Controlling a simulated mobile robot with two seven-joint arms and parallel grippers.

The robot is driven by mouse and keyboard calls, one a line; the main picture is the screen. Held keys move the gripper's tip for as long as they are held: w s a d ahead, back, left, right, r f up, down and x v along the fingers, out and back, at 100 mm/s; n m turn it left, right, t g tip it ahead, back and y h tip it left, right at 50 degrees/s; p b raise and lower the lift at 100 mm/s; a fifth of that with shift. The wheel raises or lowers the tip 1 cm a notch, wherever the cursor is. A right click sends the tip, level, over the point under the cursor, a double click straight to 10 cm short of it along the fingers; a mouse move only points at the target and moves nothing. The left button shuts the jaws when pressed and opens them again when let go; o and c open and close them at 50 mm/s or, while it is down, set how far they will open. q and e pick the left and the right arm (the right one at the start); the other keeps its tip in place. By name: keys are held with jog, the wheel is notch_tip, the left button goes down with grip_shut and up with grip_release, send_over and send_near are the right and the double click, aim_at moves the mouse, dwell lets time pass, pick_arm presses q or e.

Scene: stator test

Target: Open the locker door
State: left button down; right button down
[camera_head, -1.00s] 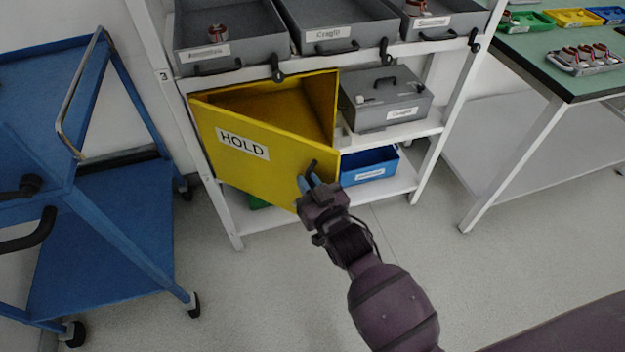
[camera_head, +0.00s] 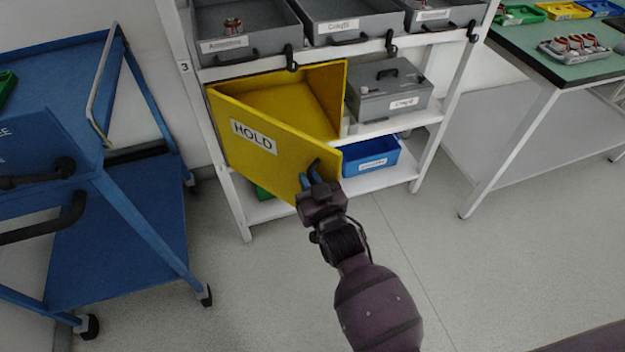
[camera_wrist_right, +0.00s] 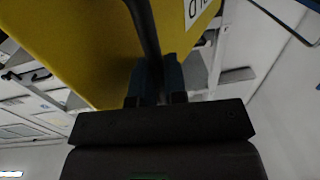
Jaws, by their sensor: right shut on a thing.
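The yellow locker (camera_head: 290,98) stands on the middle shelf of the white rack. Its door (camera_head: 245,165), labelled HOLD, is swung well open, hinged on the left, with the inside showing. My right gripper (camera_head: 314,175) is shut on the dark door handle (camera_head: 316,166) near the door's free edge. In the right wrist view the handle (camera_wrist_right: 147,35) runs between the blue fingertips (camera_wrist_right: 157,78), with the yellow door (camera_wrist_right: 75,45) behind it. My left gripper is not in view.
A blue trolley (camera_head: 125,225) stands at the left, some way from the door. Grey bins (camera_head: 245,50) fill the shelf above. A grey box (camera_head: 390,100) sits right of the locker, with a blue bin (camera_head: 370,163) below. The floor in front is clear.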

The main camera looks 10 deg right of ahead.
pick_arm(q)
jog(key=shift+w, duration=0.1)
pick_arm(e)
jog(key=shift+s, duration=0.1)
jog(key=shift+f, duration=0.1)
jog(key=c, duration=1.2)
grip_release()
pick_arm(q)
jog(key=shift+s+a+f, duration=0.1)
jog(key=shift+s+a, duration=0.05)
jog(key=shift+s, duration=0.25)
